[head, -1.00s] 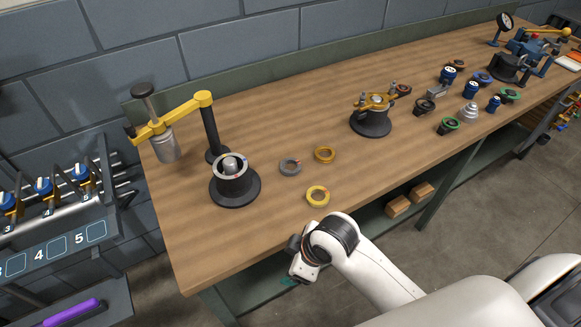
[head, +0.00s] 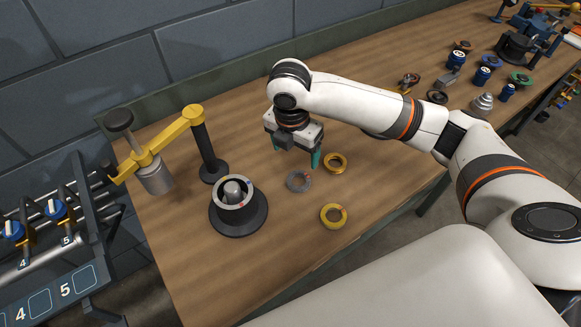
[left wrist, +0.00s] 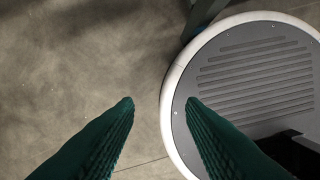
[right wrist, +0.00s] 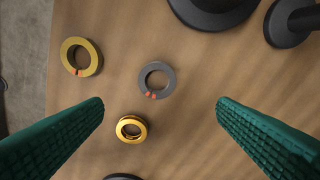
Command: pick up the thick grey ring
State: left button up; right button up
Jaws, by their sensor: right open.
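The grey ring (head: 299,181) lies flat on the wooden bench, with a red mark on its edge. It also shows in the right wrist view (right wrist: 146,72), above the middle. My right gripper (head: 297,156) is open and empty above the bench, just behind the ring in the head view. In the right wrist view its green fingertips (right wrist: 160,102) are wide apart, and the ring shows between and a little above them. My left gripper (left wrist: 160,101) has its fingers apart with nothing between them, over the floor.
A yellow ring (head: 333,216) and a golden ring (head: 335,163) lie near the grey ring. A dark round stand (head: 239,220) holding a pale ring is to the left, beside a yellow-armed press (head: 165,138). Bare bench lies in front of the stand.

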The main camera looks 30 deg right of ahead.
send_near(299, 182)
jog(key=shift+s+f+p, duration=0.3)
jog(key=shift+s+f, duration=0.05)
jog(key=shift+s, duration=0.05)
jog(key=shift+w+f, duration=0.2)
jog(key=shift+f, duration=0.15)
jog(key=shift+w+d+f+p, duration=0.15)
jog(key=shift+f+p, duration=0.2)
jog(key=shift+f, duration=0.4)
notch_tip(299, 182, down, 3)
jog(key=shift+w+d+r, duration=0.1)
jog(key=shift+r, duration=0.15)
jog(key=shift+d+f+p, duration=0.1)
jog(key=shift+f+p, duration=0.2)
jog(key=shift+f, duration=0.3)
pick_arm(q)
jog(key=shift+g, duration=0.3)
jog(key=s, duration=0.1)
jog(key=s+r, duration=0.1)
jog(key=s, duration=0.1)
jog(key=s+r, duration=0.1)
jog(key=shift+s, duration=0.2)
pick_arm(e)
jog(key=c, duration=1.1)
